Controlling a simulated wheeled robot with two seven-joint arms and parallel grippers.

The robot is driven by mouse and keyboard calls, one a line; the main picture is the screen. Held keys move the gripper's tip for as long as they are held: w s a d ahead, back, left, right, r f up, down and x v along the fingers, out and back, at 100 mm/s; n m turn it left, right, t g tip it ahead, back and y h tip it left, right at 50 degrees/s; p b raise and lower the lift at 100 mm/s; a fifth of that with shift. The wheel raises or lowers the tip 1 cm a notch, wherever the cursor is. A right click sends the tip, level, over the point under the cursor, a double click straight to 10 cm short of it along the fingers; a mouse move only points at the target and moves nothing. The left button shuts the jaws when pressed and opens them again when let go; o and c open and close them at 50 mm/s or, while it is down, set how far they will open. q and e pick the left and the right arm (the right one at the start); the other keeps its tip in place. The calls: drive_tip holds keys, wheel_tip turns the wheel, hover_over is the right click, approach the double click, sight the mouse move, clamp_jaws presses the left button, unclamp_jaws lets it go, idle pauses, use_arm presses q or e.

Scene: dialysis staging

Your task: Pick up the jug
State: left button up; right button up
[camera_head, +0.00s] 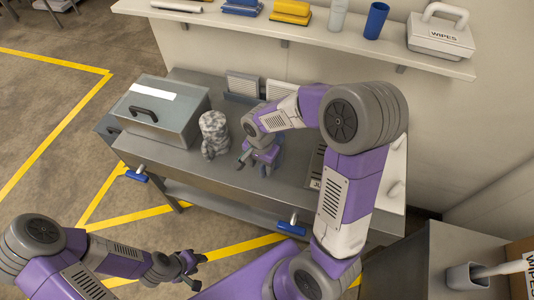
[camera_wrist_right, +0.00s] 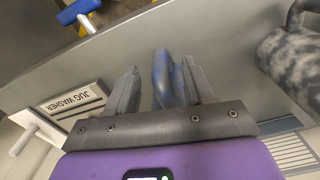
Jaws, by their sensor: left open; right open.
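A mottled grey jug (camera_head: 213,130) stands upright on the steel bench, left of my right gripper (camera_head: 254,165). Its mottled side also shows at the right of the right wrist view (camera_wrist_right: 292,62). My right gripper is open, pointing down at the bench. Between its fingers in the wrist view is a narrow, mottled blue piece (camera_wrist_right: 162,80). I cannot tell whether the fingers touch it, and most of what it belongs to is hidden by the gripper. My left gripper (camera_head: 197,269) is open and empty, low over the floor, away from the bench.
A grey lidded box (camera_head: 160,115) stands on the bench's left end. A jug washer sign (camera_wrist_right: 75,100) lies beside the right gripper. A side counter (camera_head: 420,265) stands at the lower right.

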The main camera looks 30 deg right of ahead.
drive_tip(key=shift+f, duration=0.95)
clamp_jaws()
drive_tip(key=shift+r, duration=0.1)
